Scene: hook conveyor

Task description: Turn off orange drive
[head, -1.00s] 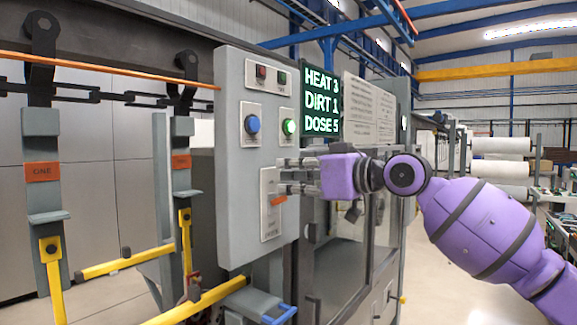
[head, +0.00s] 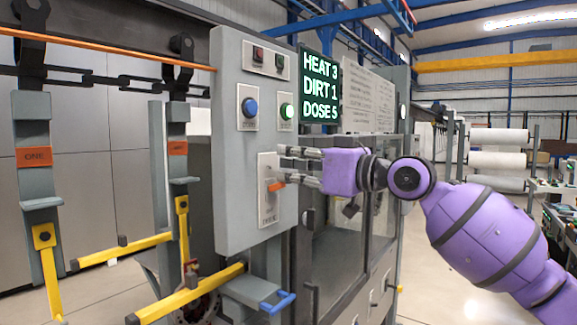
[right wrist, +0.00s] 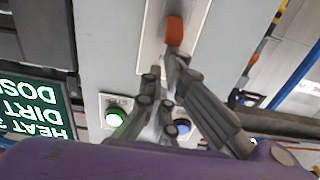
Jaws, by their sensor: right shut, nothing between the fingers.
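The orange drive handle (head: 276,186) sits on a light switch plate (head: 267,210) low on the grey control panel (head: 230,180). It points to the right in the head view. In the right wrist view the orange handle (right wrist: 174,30) is at the top, near the tip of one finger. My right gripper (head: 285,163) is shut and empty beside the panel's right edge, with its fingertips just above the handle. The fingertips also show in the right wrist view (right wrist: 164,72). I cannot tell if they touch the handle. My left gripper is not in view.
Above the plate are a blue button (head: 250,106) and a lit green button (head: 286,111). A green-lettered display (head: 320,88) reads HEAT 3, DIRT 1, DOSE 5. Hook carriers (head: 36,130) with yellow arms (head: 190,290) hang to the left.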

